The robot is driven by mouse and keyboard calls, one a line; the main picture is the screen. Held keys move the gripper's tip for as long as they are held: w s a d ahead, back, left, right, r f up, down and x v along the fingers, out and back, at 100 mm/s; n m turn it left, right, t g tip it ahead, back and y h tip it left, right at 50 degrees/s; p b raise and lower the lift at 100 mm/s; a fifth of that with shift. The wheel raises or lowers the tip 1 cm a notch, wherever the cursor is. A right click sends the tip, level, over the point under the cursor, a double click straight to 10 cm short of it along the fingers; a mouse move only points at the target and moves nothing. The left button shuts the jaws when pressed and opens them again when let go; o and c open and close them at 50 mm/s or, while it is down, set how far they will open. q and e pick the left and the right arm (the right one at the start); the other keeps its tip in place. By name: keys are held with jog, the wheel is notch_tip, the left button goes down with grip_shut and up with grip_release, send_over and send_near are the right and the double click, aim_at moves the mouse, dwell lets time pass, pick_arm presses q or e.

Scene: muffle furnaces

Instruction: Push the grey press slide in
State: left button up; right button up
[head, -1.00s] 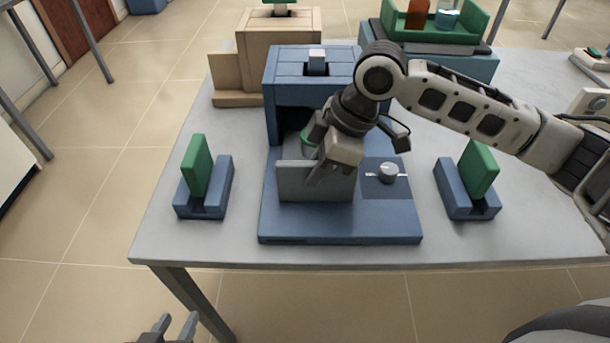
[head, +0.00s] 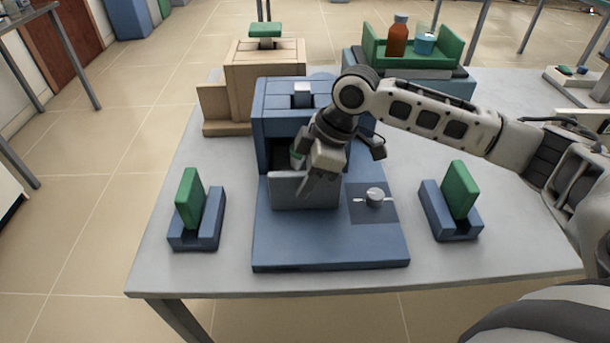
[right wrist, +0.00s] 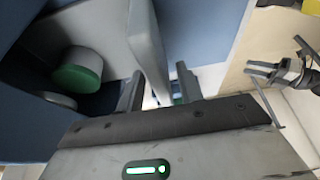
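The grey press slide (head: 290,192) has an upright front plate and sits on the blue press base, close to the opening of the blue press (head: 262,125). A green-topped cylinder stands behind the plate, partly hidden in the head view; it shows in the right wrist view (right wrist: 78,72). My right gripper (head: 308,186) is at the plate's right part. In the right wrist view, its fingers (right wrist: 158,92) are apart, with the grey plate (right wrist: 150,45) reaching between them. Contact is unclear.
A grey knob (head: 375,196) is on the base right of the slide. Blue holders with green plates stand left (head: 197,232) and right (head: 452,224). The table front is clear.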

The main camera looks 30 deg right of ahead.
jog(key=v, duration=1.6)
jog(key=shift+p, duration=0.45)
jog(key=shift+a, duration=0.1)
